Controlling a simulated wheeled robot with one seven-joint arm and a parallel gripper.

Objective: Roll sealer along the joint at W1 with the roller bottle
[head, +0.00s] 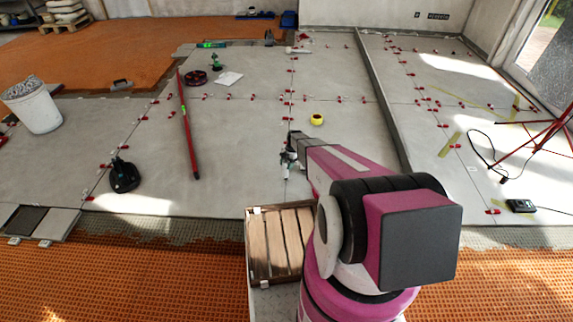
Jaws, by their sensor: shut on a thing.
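My gripper (291,148) is out at the end of my magenta arm, low over the grey tiles. It is shut on a small white and dark-green thing, which I take for the roller bottle (286,163); its lower end is close to the tiles, and I cannot tell whether it touches. A tile joint with red clips (291,85) runs away from me just beyond the gripper. My arm hides part of the floor to the right of the bottle. I cannot read any W1 mark.
A wooden crate (258,274) stands in front. A red level (187,125), a black suction cup (123,175) and a white bucket (33,107) are to the left. A yellow tape roll (317,119) lies beyond the gripper. A red tripod (548,130) stands at right.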

